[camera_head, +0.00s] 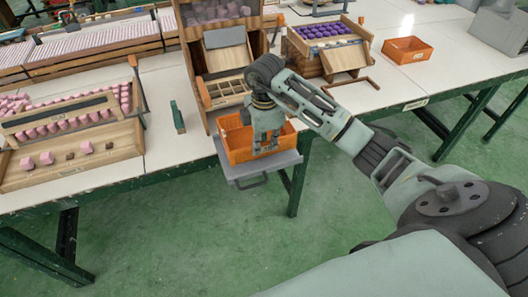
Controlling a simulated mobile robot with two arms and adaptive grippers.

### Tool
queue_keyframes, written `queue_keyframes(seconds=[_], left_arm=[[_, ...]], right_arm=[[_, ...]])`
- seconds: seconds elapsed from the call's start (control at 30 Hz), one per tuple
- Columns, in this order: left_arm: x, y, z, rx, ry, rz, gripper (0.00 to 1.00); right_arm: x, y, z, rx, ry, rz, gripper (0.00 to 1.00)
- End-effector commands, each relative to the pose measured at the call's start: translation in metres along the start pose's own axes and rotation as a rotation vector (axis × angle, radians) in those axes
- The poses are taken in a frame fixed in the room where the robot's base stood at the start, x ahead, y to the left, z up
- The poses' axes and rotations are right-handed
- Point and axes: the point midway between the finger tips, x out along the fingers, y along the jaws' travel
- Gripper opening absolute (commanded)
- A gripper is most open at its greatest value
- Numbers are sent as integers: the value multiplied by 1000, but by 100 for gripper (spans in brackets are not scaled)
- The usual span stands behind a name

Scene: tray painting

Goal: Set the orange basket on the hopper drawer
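The orange basket (232,143) sits at the front of the wooden hopper, over the grey hopper drawer (262,168), which is pulled out past the table's front edge. The basket looks level, and its underside is hidden, so full contact with the drawer is hard to judge. My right gripper (266,148) points down at the basket, its fingertips at the basket's inside and front wall. Its two fingers show apart with a gap between them. My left gripper is not in view.
Another orange basket (408,50) stands at the right on the white table (420,78). A wooden rack of purple pieces (325,30) is right of the hopper (190,45). A wooden tray of pink pieces (75,170) is at the left. Green floor is open in front.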

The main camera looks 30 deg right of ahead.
Motion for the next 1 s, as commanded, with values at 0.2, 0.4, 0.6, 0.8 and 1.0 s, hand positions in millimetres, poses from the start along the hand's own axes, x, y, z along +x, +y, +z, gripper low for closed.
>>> queue_keyframes(seconds=[0.2,0.4,0.6,0.8,1.0], left_arm=[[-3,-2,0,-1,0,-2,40],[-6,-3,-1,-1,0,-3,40],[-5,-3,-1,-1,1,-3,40],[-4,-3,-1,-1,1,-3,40],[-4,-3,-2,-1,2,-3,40]], right_arm=[[18,-2,0,-1,-1,-3,0],[41,-1,0,-2,0,-1,0],[41,-1,0,-2,0,1,0],[44,-1,0,-2,-1,0,10],[44,-1,0,-1,-1,0,23]])
